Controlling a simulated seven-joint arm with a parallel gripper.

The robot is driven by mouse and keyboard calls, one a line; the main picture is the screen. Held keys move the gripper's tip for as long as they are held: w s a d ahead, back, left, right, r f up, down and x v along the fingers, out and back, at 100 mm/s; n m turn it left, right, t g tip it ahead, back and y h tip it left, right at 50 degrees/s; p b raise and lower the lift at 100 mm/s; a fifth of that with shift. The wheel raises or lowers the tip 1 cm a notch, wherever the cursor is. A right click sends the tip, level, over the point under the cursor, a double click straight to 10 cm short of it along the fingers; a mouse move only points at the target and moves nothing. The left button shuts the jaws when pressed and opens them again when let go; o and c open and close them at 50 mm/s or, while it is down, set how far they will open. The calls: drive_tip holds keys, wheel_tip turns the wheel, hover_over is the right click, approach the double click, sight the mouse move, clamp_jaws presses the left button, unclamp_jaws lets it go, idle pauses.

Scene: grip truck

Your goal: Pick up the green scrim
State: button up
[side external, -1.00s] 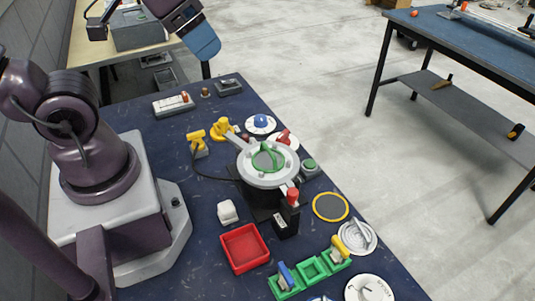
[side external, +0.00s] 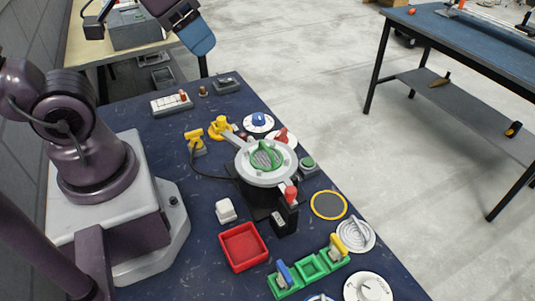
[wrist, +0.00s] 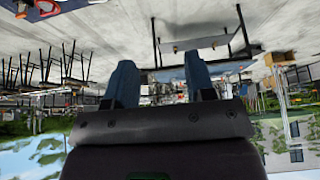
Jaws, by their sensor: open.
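The green scrim (side external: 279,157) is a green-rimmed disc with grey mesh. It sits inside a round pale grey ring holder (side external: 246,176) at the middle of the dark blue table. My gripper (side external: 199,40) is high up at the top of the side view, above and to the left of the scrim and well apart from it. In the wrist view, its two blue fingers (wrist: 160,84) stand apart with nothing between them. The wrist camera looks out over the room, so the scrim does not show there.
A red-topped lever block (side external: 285,218) stands close in front of the holder. Yellow clamps (side external: 195,141), a blue-knobbed disc (side external: 259,121) and a green button box (side external: 309,165) surround it. A yellow-rimmed disc (side external: 329,205), red tray (side external: 243,247) and green tray (side external: 311,268) lie nearer.

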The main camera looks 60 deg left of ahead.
drive_tip(key=shift+c, duration=0.4)
drive_tip(key=n+g, duration=0.6)
drive_tip(key=n, duration=1.2)
hover_over(267, 148)
wheel_tip(267, 148, down, 12)
wheel_tip(267, 148, down, 13)
drive_tip(key=shift+r, duration=0.1)
clamp_jaws()
